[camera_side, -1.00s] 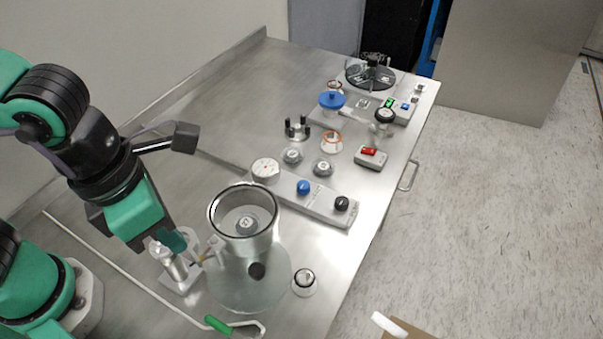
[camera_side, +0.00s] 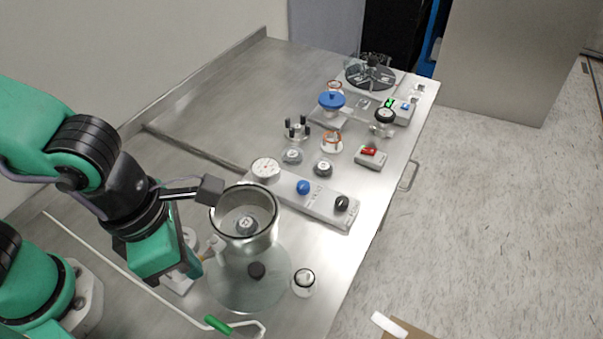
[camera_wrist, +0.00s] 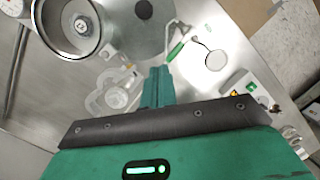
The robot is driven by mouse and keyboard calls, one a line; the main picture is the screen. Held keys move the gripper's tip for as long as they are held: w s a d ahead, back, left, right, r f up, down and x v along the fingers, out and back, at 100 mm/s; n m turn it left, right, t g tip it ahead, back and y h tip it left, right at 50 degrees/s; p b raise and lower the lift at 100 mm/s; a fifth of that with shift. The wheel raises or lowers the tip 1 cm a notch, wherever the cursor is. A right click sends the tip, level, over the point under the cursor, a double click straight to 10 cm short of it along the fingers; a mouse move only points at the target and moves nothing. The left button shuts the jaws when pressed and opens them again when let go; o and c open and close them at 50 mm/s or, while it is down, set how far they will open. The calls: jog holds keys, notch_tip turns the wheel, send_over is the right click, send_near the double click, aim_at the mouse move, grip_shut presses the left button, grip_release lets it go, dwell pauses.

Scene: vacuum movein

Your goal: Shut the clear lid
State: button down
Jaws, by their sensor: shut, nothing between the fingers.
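A small round metal piece (camera_side: 246,225) shows inside the chamber. In the wrist view the lid (camera_wrist: 140,35) is at the top, right of the chamber (camera_wrist: 75,25). My gripper (camera_side: 196,268) is shut and empty, left of the lid and apart from it in the wrist view (camera_wrist: 157,72). Whether the lid lies flat is unclear.
A fitting with clear parts (camera_wrist: 115,95) stands close to my gripper. A green-handled rod (camera_side: 218,324) is at the front, and a small knobbed piece (camera_side: 304,280) is right of the lid. A control strip (camera_side: 320,203) lies behind. The far left tabletop is clear.

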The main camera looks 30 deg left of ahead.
aim_at(246, 284)
jog(key=x, duration=0.5)
jog(key=shift+w+a+f, duration=0.15)
jog(key=shift+w+f, duration=0.05)
jog(key=shift+w, duration=0.05)
jog(key=shift+w+d+f, duration=0.3)
jog(key=shift+w+d, duration=0.2)
jog(key=shift+w, duration=0.1)
jog(key=shift+w+d+f, duration=0.2)
jog(key=shift+w+d, duration=0.55)
jog(key=shift+w, duration=0.25)
